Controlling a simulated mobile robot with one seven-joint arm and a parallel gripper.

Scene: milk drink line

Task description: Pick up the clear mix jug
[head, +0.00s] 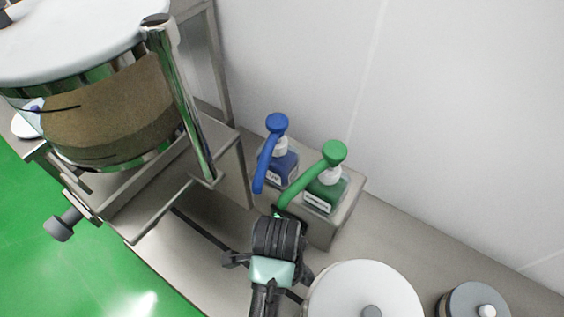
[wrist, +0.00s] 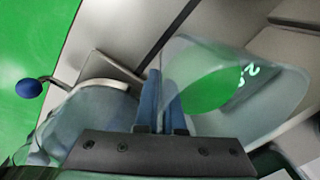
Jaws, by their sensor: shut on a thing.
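The clear mix jug (wrist: 285,100) fills the right of the wrist view. It is see-through, with light markings on its wall and a green patch showing inside; I cannot tell whether that is contents or floor seen through it. My gripper (wrist: 160,88) shows there as two close blue fingers, shut on the near edge of the jug. In the head view my arm's dark end hangs over the bench in front of the pump bottles. The fingertips and the jug cannot be made out there.
A blue pump bottle (head: 282,166) and a green pump bottle (head: 325,190) stand on a block (head: 345,210) near the wall. A large steel vessel (head: 110,110) is left. A white round lid (head: 365,290) and grey lid (head: 478,303) are at bottom right. A pale see-through vessel (wrist: 95,112) is left in the wrist view.

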